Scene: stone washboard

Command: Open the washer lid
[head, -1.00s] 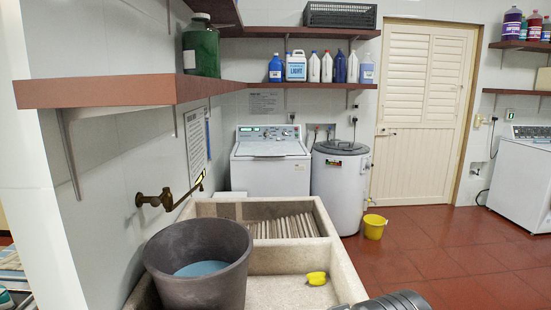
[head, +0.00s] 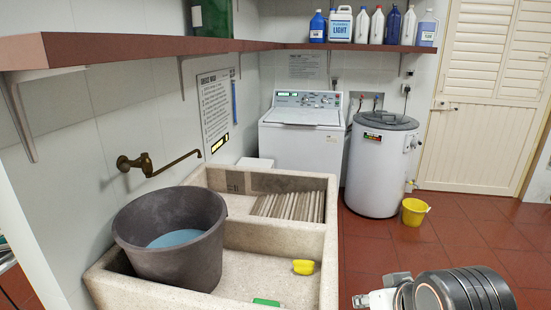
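The white top-loading washer (head: 300,145) stands against the back wall, beyond the stone washboard sink. Its flat white lid (head: 303,117) looks shut, below the control panel (head: 308,99). Right beside it stands a round white machine (head: 380,170) with a grey top (head: 385,121), which is also closed. Part of my arm shows at the lower right edge of the head view, well in front of the washer and apart from it. My gripper's fingers are not visible.
The stone sink (head: 328,225) fills the lower middle, holding a grey tub (head: 150,240) and a yellow item (head: 303,267). A shelf (head: 110,48) juts out along the left wall. A yellow bucket (head: 414,211) stands on the red floor (head: 460,235), which is open at right.

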